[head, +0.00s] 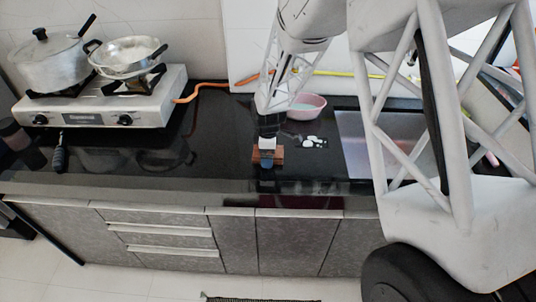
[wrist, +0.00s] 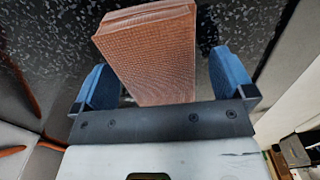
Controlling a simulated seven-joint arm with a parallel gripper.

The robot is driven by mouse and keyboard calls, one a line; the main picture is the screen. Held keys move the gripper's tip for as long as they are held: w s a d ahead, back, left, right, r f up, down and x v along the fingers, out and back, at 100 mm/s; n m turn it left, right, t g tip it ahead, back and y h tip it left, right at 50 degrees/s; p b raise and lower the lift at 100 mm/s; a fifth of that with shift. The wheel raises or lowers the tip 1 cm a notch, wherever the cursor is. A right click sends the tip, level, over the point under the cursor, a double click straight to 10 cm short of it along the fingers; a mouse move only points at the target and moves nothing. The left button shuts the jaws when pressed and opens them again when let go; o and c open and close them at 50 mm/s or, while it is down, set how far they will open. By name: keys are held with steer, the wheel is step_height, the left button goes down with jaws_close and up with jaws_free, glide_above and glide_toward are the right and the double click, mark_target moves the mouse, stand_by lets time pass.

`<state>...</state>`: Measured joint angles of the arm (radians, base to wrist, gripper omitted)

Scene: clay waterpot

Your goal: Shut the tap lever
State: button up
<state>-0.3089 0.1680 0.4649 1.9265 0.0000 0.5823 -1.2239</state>
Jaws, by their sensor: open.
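No tap, lever or clay waterpot can be made out in either view. My gripper (head: 267,160) is low over the dark counter, near its front edge, at a reddish-brown block (head: 279,155). In the wrist view, my gripper's two blue fingers (wrist: 164,75) stand wide apart, one on each side of the block (wrist: 152,45). A gap shows between the block and the right finger; the left finger is close to the block, and I cannot tell whether it touches. The block's lower end is hidden behind the gripper's dark bar.
A pink bowl (head: 306,112) and white patches (head: 315,141) lie right of my gripper, with a metal sink area (head: 360,150) beyond. A stove (head: 100,105) with a pot (head: 48,65) and a pan (head: 125,58) stands at left. An orange hose (head: 205,84) runs behind.

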steer(key=c, duration=1.1)
steer(key=shift+r, duration=0.1)
steer(key=shift+r, duration=0.85)
steer(key=shift+s+r, duration=0.2)
steer(key=shift+r, duration=0.7)
steer(key=s+d, duration=0.1)
steer(key=s, duration=0.4)
steer(key=s+d+r, duration=0.1)
steer(key=s+d, duration=0.1)
steer(key=s, duration=0.3)
steer(key=s+d, duration=0.1)
steer(key=s, duration=0.4)
steer(key=shift+d+r, duration=0.15)
steer(key=shift+d, duration=0.25)
steer(key=shift+w, duration=0.1)
